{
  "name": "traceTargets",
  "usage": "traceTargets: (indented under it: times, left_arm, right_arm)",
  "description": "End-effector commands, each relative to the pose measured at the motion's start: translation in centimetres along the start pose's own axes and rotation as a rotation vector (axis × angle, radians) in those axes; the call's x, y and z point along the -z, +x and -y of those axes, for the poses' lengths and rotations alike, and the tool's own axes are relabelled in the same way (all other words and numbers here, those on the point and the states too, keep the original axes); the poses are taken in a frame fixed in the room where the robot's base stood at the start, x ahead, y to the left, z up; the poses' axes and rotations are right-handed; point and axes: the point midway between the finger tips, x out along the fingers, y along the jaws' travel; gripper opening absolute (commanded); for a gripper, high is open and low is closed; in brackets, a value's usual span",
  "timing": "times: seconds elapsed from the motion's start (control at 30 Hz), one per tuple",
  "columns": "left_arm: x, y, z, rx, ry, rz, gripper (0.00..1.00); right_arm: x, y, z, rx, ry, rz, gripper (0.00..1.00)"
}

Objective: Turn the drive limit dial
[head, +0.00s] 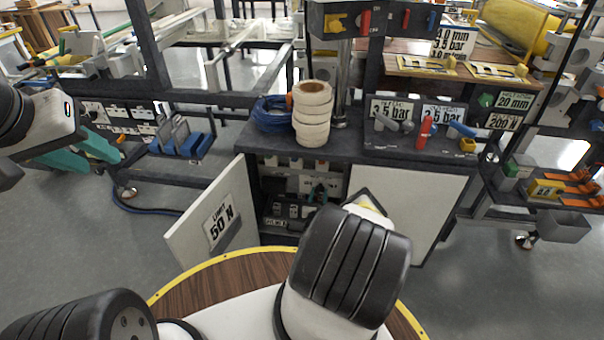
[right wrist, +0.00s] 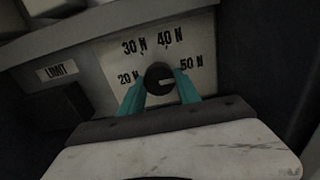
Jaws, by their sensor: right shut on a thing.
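The drive limit dial (right wrist: 158,78) is a round black knob on a pale scale plate marked 20 N, 30 N, 40 N and 50 N. Its white pointer mark points right and slightly down, on the 50 N side. My right gripper (right wrist: 161,86) has its teal fingers shut on the knob, one on each side. In the head view the dial cannot be made out inside the cabinet (head: 284,172), and my right arm covers part of the opening. A card on the open cabinet door (head: 190,236) reads LIMIT 50 N. My left gripper (head: 82,153) is open and empty at the far left.
The open door stands left of the cabinet opening, with a closed white panel (head: 425,200) to the right. White tape rolls (head: 312,115) and a blue cable coil (head: 271,115) sit on top. Levers with 3.5 bar cards stand at the right.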

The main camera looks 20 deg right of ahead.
Motion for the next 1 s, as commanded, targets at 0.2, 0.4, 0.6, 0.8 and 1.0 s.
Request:
traceTargets:
  times: [0.2, 0.4, 0.6, 0.8, 1.0]
  left_arm:
    - [0.0, 0.0, 0.0, 0.0, 0.0, 0.0, 0.36]
    - [0.0, 0.0, 0.0, 0.0, 0.0, 0.0, 0.36]
    - [0.0, 0.0, 0.0, 0.0, 0.0, 0.0, 0.36]
    - [0.0, 0.0, 0.0, 0.0, 0.0, 0.0, 0.36]
    - [0.0, 0.0, 0.0, 0.0, 0.0, 0.0, 0.36]
  right_arm:
    - [0.2, -0.2, 0.0, 0.001, 0.005, -0.005, 0.0]
    - [0.2, -0.2, 0.0, 0.001, 0.005, -0.005, 0.51]
    - [0.1, -0.1, 0.0, 0.0, 0.004, -0.003, 0.61]
    - [0.1, -0.3, 0.0, 0.0, 0.003, -0.002, 0.61]
    - [0.1, -2.9, 0.0, 0.001, 0.006, -0.005, 0.61]
